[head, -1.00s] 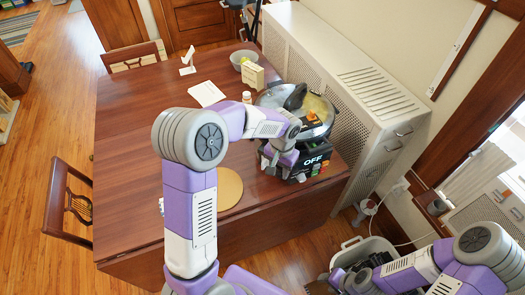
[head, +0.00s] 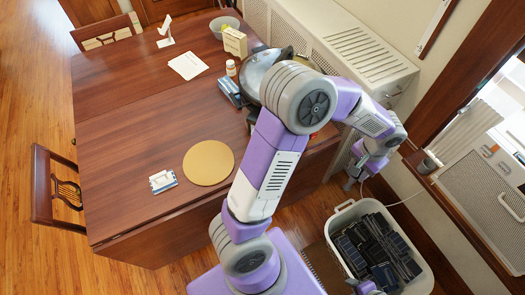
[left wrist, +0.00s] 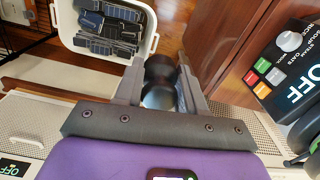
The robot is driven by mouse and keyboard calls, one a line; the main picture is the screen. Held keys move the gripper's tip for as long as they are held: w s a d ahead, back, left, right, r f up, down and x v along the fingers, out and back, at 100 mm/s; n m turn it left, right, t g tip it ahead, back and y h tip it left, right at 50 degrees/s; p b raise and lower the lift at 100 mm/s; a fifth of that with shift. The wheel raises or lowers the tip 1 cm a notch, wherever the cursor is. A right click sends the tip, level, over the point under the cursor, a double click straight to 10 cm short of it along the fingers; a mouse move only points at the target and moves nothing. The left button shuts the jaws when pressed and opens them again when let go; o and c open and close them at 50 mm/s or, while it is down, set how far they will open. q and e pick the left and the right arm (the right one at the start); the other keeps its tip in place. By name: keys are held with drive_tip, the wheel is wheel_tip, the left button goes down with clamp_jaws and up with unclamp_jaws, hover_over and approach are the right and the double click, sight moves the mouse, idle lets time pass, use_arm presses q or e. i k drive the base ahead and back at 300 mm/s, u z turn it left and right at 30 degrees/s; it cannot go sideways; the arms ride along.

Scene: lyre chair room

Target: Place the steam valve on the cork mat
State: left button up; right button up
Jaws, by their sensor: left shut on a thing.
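The round tan cork mat (head: 208,162) lies flat and bare on the table in the head view. My left gripper (head: 356,183) is out past the table's right edge, far right of the mat, near the bin. In the left wrist view its fingers are shut on a small dark, rounded piece with a shiny grey part, the steam valve (left wrist: 160,88). In the head view the valve is too small to make out. Only a bit of my right gripper (head: 367,287) shows at the bottom edge; its fingers are not clear.
A white bin (head: 340,222) of dark panels stands on the floor. The cooker (head: 262,72) is partly behind my left arm; its control panel (left wrist: 290,75) shows in the wrist view. A small card-like item (head: 162,181) lies left of the mat. The table's left half is mostly clear.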

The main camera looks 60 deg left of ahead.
sight(208, 162)
drive_tip(key=z, duration=0.35)
drive_tip(key=k, duration=0.8)
drive_tip(key=u, duration=1.45)
drive_tip(key=i, duration=0.5)
